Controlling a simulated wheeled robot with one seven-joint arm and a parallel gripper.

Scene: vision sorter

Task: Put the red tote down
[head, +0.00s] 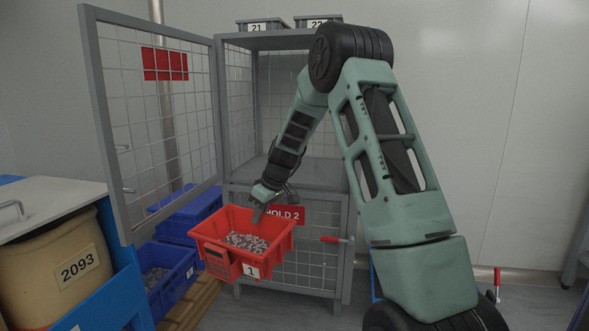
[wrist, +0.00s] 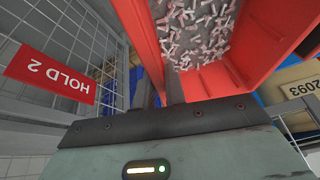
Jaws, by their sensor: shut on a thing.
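The red tote (head: 222,263), labelled 1 and filled with small grey pieces, hangs in front of the lower cage, apparently clear of the floor. My gripper (head: 259,211) is shut on its far wall, near the HOLD 2 sign. In the wrist view the tote (wrist: 146,38) fills the upper middle and right, with its pale pieces inside. A dark finger of my gripper (wrist: 172,88) shows against the tote's wall; the exact grip is partly hidden.
The grey mesh cage (head: 285,182) has an empty shelf and its door (head: 160,130) stands open to the left. A red-handled latch (head: 333,239) sticks out at right. A tan bin 2093 (head: 55,260) stands left.

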